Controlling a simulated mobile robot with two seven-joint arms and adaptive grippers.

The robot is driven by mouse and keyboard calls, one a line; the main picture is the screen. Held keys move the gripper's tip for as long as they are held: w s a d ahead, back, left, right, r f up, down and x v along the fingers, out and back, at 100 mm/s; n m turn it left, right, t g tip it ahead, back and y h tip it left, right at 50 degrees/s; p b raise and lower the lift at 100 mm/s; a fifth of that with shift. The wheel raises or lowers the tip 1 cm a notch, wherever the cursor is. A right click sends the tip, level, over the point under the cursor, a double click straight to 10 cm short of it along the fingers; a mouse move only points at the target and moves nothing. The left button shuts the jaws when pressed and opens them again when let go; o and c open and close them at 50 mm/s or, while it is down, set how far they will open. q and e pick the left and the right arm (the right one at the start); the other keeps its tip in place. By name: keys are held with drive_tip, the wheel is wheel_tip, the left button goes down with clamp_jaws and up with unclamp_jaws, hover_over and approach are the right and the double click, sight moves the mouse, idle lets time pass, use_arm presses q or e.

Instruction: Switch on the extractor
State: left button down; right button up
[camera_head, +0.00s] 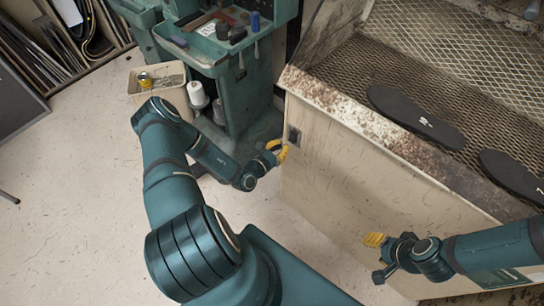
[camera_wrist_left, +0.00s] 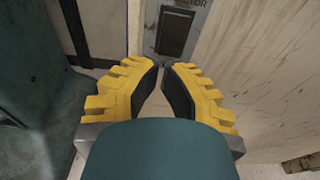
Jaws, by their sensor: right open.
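A switch plate (camera_head: 294,137) with a dark rocker sits on the pale side panel of the extractor bench (camera_head: 340,160). In the left wrist view the dark rocker switch (camera_wrist_left: 174,33) is just beyond my fingertips, with partly cut-off lettering ending in "CTOR" above it. My left gripper (camera_head: 278,150) is in front of the panel beside the switch. Its yellow fingers (camera_wrist_left: 161,68) come together at the tips with only a narrow gap and hold nothing. Whether they touch the plate I cannot tell. My right gripper (camera_head: 376,254) is open and empty in front of the panel, lower right.
Two dark soles (camera_head: 415,115) lie on the bench's mesh top. A green machine (camera_head: 240,90) stands left of the bench, with a bin (camera_head: 157,98) and white thread cones beside it. A rack of sheets fills the upper left.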

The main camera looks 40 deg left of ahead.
use_arm(q)
drive_tip(key=shift+w+d+f, duration=0.1)
drive_tip(key=shift+w, duration=1.2)
drive_tip(key=shift+b, duration=0.3)
